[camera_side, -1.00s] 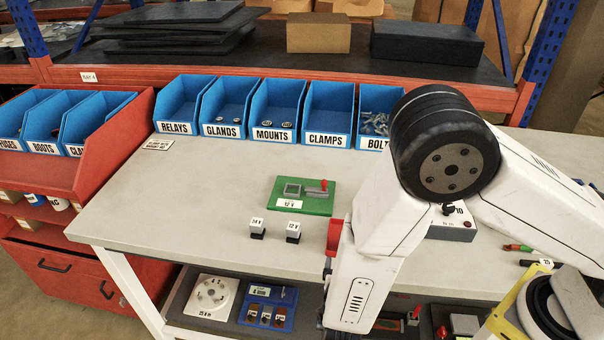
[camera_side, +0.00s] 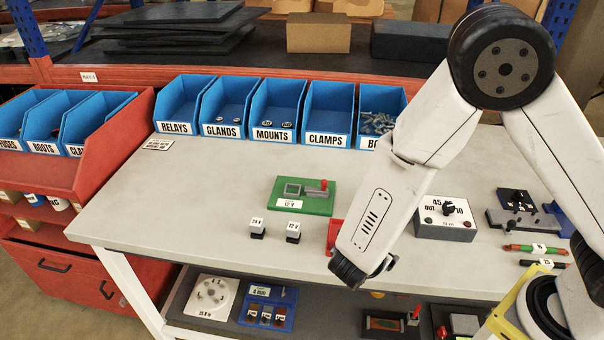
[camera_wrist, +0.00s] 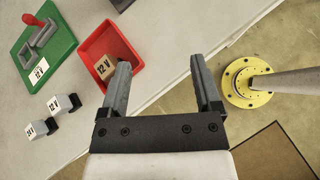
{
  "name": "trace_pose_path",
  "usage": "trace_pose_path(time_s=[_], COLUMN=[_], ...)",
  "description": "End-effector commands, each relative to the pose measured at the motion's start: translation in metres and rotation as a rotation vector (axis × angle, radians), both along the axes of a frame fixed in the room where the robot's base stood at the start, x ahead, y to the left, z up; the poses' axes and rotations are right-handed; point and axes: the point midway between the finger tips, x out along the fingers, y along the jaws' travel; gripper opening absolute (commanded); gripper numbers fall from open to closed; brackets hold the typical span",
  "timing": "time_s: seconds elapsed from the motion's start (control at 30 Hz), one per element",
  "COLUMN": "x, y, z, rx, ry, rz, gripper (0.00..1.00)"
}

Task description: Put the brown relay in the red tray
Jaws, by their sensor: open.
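The brown relay (camera_wrist: 117,58), marked 12 V, lies inside the red tray (camera_wrist: 134,84) in the wrist view. My gripper (camera_wrist: 160,62) is open, with nothing between its fingers. Its left finger overlaps the relay and the tray's right part in the picture; its right finger is over the area beyond the table edge. In the side view the red tray (camera_side: 333,236) shows only as a sliver beside my arm, which hides the relay.
Two pale relays, 24 V (camera_side: 257,228) and 12 V (camera_side: 293,232), stand left of the tray. A green board (camera_side: 303,202) with a socket and red lever lies behind them. A grey dial box (camera_side: 447,222) is at right.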

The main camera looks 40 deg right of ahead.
Motion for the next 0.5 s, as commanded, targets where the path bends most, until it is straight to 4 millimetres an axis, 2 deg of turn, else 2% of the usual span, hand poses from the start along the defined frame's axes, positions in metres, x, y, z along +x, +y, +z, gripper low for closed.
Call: trace_pose_path(time_s=[0.03, 0.2, 0.5], x=[-0.004, -0.022, -0.035], y=[-0.01, -0.028, -0.042], z=[0.007, 0.021, 0.05], rx=[0.063, 0.274, 0.655], ry=[-0.014, -0.071, -0.282], rz=[-0.102, -0.422, -0.957], gripper=[0.82, 0.82, 0.82])
